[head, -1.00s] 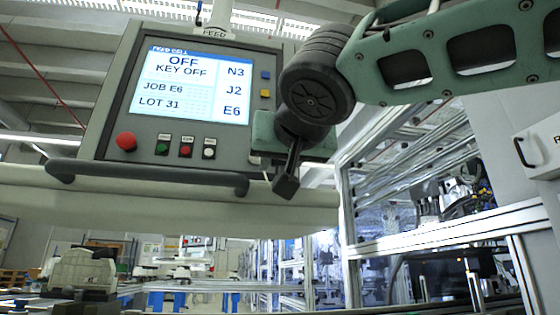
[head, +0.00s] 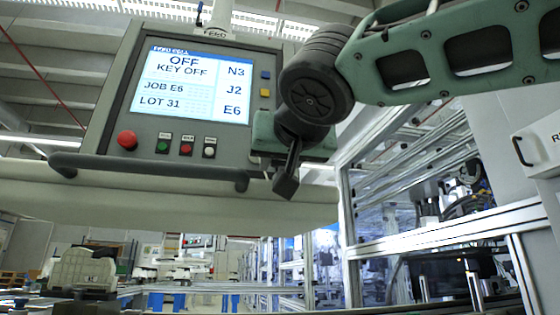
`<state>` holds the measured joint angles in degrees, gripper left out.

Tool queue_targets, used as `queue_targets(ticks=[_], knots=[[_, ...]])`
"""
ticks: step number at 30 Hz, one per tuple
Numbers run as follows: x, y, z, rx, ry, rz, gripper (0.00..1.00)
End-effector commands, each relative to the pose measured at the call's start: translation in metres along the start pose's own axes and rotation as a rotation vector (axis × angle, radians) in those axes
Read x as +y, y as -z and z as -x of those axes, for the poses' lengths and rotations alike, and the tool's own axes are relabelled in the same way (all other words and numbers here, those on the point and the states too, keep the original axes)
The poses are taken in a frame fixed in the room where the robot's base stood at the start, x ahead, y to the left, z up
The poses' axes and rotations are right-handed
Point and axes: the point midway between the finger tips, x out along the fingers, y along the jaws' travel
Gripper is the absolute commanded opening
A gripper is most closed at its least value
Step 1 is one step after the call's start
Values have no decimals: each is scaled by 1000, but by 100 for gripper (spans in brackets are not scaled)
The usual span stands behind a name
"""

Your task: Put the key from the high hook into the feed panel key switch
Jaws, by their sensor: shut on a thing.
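The feed panel (head: 222,160) is a grey box with a lit screen (head: 190,85) reading OFF and KEY OFF. My gripper (head: 287,185) is at the panel's lower right corner, its dark fingers pointing down. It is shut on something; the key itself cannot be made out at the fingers. The key switch cannot be made out either; my gripper and wrist cover the panel's lower right part. Whether the gripper touches the panel cannot be told.
A red mushroom button (head: 127,140) and small green, red and white buttons sit below the screen. A dark handle bar (head: 145,170) runs along the panel's lower front. An aluminium machine frame (head: 440,240) and a light cabinet (head: 540,150) stand at right.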

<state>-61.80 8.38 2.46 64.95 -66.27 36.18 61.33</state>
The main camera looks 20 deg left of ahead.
Motion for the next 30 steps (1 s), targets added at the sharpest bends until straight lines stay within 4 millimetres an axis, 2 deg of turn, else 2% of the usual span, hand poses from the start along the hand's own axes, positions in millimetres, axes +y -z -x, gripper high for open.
queue_targets(ticks=[30], knots=[[0,-7,0,0,0,0,12]])
